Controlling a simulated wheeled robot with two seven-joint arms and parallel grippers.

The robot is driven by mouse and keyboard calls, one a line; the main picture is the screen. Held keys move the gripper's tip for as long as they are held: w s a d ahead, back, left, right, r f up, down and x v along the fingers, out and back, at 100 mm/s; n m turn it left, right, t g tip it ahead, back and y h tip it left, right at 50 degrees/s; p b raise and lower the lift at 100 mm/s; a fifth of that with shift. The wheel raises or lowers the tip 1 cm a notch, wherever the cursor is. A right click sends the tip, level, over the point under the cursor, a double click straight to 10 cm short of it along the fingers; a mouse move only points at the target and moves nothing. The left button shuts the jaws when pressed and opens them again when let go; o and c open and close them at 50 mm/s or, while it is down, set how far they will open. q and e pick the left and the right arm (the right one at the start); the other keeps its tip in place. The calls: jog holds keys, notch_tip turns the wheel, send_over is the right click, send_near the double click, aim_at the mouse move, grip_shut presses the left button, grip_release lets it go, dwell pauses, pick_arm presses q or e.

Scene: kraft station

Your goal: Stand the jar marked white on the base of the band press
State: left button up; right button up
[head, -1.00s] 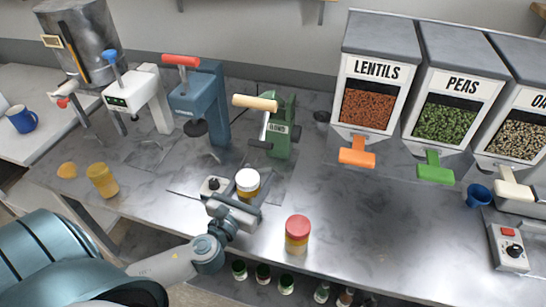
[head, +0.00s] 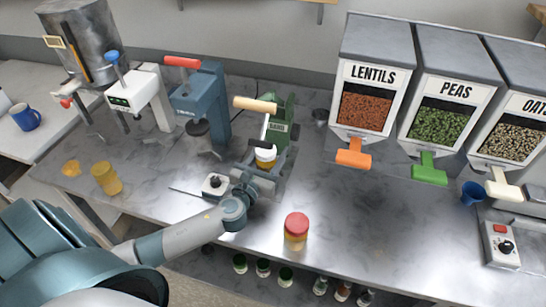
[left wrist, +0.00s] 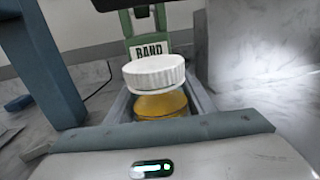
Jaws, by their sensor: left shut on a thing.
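The jar with the white lid (head: 265,157) has yellow contents and is held upright in my left gripper (head: 262,172). In the left wrist view the white-lidded jar (left wrist: 154,90) sits between the fingers. The green band press (head: 281,125) stands just behind the jar, its tan handle pointing left. Its label BAND shows in the left wrist view (left wrist: 150,50). The jar is at the front of the press, under or near its head; whether it touches the base is hidden by my gripper. My right gripper is in no view.
A red-lidded jar (head: 296,231) stands near the front edge of the counter. A blue press (head: 200,98) and a white press (head: 142,92) stand further left. Dispensers (head: 371,95) are at right.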

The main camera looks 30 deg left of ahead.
pick_arm(q)
jog(key=shift+w+r, duration=0.15)
jog(key=shift+w, duration=0.25)
jog(key=shift+f, duration=1.8)
jog(key=shift+f, duration=0.2)
jog(key=o, duration=1.5)
jog(key=shift+r, duration=0.1)
